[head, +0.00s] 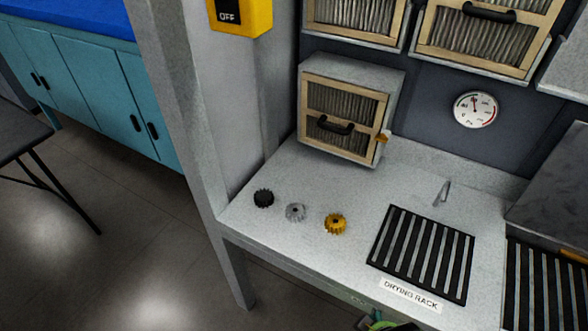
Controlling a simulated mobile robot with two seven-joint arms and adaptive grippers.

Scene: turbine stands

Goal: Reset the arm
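Neither of my grippers can be made out in the head view. A small dark, grey and green shape shows at the bottom edge, below the workbench front. It is cut off by the frame, and I cannot tell which part it is or whether it belongs to one of my arms. The grey workbench (300,250) stands in the middle and right of the view.
A black gear (263,198), a grey gear (295,212) and a yellow gear (335,223) lie in a row on the bench. The slotted drying rack (420,253) lies right of them. A filter box (345,108) stands behind. A grey post (185,110) rises at the left.

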